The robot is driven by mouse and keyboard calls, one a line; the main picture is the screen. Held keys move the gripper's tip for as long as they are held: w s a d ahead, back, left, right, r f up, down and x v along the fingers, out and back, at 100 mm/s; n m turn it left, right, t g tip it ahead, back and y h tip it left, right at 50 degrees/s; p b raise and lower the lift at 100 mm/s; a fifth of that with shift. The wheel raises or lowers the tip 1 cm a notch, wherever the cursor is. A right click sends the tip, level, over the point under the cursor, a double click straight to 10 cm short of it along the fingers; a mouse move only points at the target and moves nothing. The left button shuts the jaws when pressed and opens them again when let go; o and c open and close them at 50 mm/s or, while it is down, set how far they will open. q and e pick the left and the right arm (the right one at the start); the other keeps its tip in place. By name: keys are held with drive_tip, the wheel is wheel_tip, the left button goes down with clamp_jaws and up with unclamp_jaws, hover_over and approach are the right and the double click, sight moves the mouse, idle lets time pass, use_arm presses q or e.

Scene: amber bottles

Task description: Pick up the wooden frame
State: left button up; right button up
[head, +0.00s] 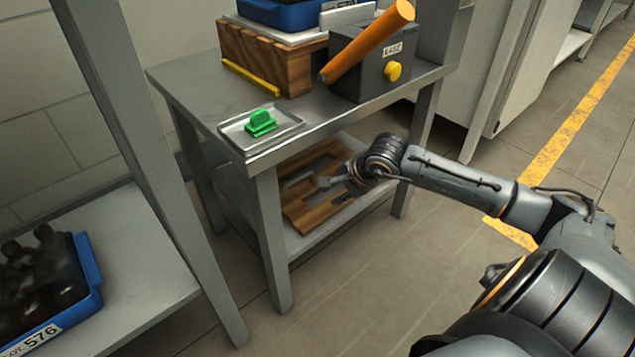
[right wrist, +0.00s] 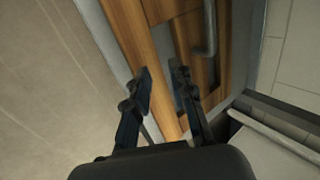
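The wooden frame (head: 305,216) lies flat on the lower shelf of the grey metal table, partly hidden by the tabletop and my right gripper. It is brown striped wood with openings and a grey metal handle-like bar on it. My right gripper (head: 328,182) reaches in over it from the right. In the right wrist view, the gripper (right wrist: 163,72) has its two dark fingers apart, over a long rail of the frame (right wrist: 132,38). I cannot tell whether the fingers touch the wood. My left gripper is not in view.
The table's top (head: 190,80) hangs above the frame. It bears a tray (head: 285,122) with a green piece, a wooden block (head: 262,62) and a dark box (head: 375,75) with an orange cylinder. A blue crate (head: 88,275) of dark bottles stands at lower left.

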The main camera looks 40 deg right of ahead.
sight(305, 175)
drive_tip(key=w+b, duration=0.1)
drive_tip(key=w, duration=0.3)
drive_tip(key=w+b, duration=0.1)
drive_tip(key=w, duration=0.2)
drive_tip(key=shift+a+b, duration=0.35)
drive_tip(key=shift+a, duration=0.05)
drive_tip(key=w+f+b, duration=0.1)
drive_tip(key=w, duration=0.1)
drive_tip(key=w+f+b, duration=0.1)
drive_tip(key=shift+w+a+f+b, duration=0.1)
drive_tip(key=shift+w+a+b, duration=0.1)
drive_tip(key=shift+w+b, duration=0.2)
drive_tip(key=shift+w+f, duration=0.2)
clamp_jaws()
drive_tip(key=shift+r, duration=0.1)
